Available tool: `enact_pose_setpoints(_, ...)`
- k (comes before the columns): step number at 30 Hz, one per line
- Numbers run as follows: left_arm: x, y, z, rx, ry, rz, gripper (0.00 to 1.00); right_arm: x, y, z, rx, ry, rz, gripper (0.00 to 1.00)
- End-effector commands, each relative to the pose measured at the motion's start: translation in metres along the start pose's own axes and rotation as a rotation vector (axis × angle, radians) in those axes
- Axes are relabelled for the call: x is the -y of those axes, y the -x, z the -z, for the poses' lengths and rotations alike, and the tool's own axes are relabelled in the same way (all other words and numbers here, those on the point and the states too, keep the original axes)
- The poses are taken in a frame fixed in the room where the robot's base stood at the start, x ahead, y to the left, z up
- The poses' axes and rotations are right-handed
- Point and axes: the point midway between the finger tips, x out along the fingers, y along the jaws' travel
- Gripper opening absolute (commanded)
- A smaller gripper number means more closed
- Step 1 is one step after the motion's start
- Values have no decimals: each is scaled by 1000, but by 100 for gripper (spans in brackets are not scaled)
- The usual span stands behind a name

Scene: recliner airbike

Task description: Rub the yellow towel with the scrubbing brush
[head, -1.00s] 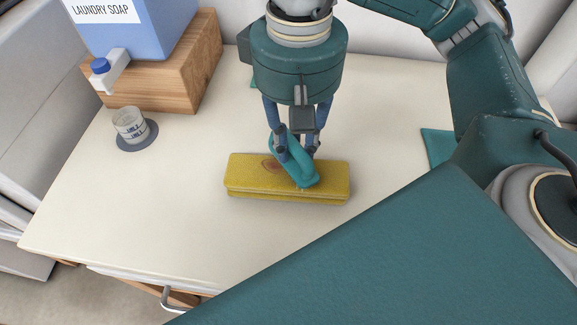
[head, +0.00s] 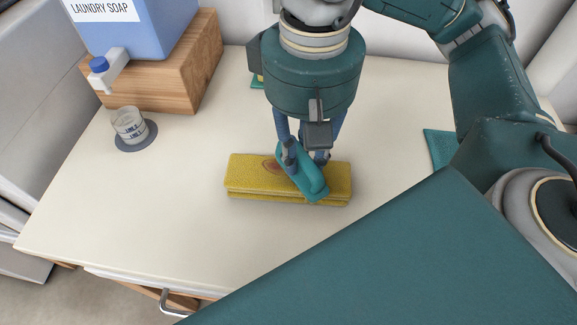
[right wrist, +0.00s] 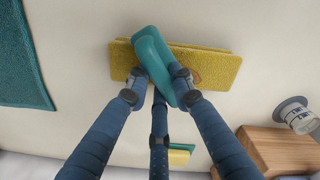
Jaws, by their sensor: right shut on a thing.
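The yellow towel (head: 245,177) lies folded flat on the white counter, with a round brown mark near its middle. My right gripper (head: 305,155) is shut on the teal scrubbing brush (head: 314,184) and holds it over the right half of the towel. The brush looks to be on or very close to the towel top; its bristles are hidden. The right wrist view shows the brush (right wrist: 153,58) between the fingers (right wrist: 157,92), crossing the towel (right wrist: 212,68). My left gripper is not in view.
A blue laundry soap dispenser (head: 140,30) stands on a wooden block (head: 170,75) at the back left. A measuring cup (head: 128,125) sits on a dark coaster (head: 150,137). A teal cloth (head: 440,147) lies at the right. The counter's front left is clear.

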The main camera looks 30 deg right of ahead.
Motion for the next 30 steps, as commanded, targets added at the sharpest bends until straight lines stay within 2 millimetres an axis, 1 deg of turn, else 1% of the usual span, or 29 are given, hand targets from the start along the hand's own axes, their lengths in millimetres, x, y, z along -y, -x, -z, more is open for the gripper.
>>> enact_pose_setpoints(1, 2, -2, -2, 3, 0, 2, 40, -2, -4, -5, 15, 8, -8, 1)
enact_pose_setpoints(5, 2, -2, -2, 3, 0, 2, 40, -2, -4, -2, 16, 6, -8, 1)
enact_pose_setpoints(12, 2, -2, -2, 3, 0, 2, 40, -2, -2, 13, 11, 2, -7, 1)
enact_pose_setpoints(20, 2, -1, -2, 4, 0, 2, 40, -1, 0, 22, 7, 0, -4, 1)
enact_pose_setpoints(27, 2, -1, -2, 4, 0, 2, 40, 1, 2, 36, 5, 1, -3, 1)
enact_pose_setpoints(30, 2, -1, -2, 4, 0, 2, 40, 1, 2, 36, 4, 2, -3, 1)
